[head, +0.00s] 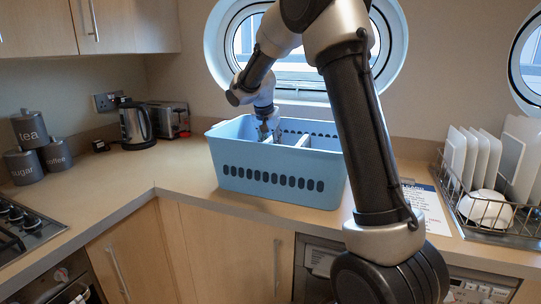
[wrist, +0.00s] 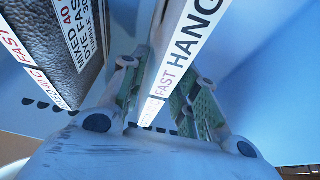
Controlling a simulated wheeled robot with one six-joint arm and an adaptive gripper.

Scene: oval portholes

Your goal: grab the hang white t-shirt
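The light blue crate (head: 265,188) stands on the counter below the porthole. My gripper (head: 264,130) reaches down into its left part in the head view. In the wrist view, a thin white upright item with a label reading "HANG" and "FAST" (wrist: 188,45) stands between the two fingers of my gripper (wrist: 160,100). The fingers are apart, one on each side of it, and look open; firm contact is not visible. A dark grey item with a white label reading "MIXED 40" (wrist: 85,40) stands left of the fingers. A white edge (head: 303,141) shows in the crate.
A dish rack (head: 500,215) with white plates stands at the right, beside a printed sheet (head: 425,207). A kettle (head: 136,125), a toaster (head: 168,119) and grey canisters (head: 30,130) stand at the left. The crate walls surround my gripper closely.

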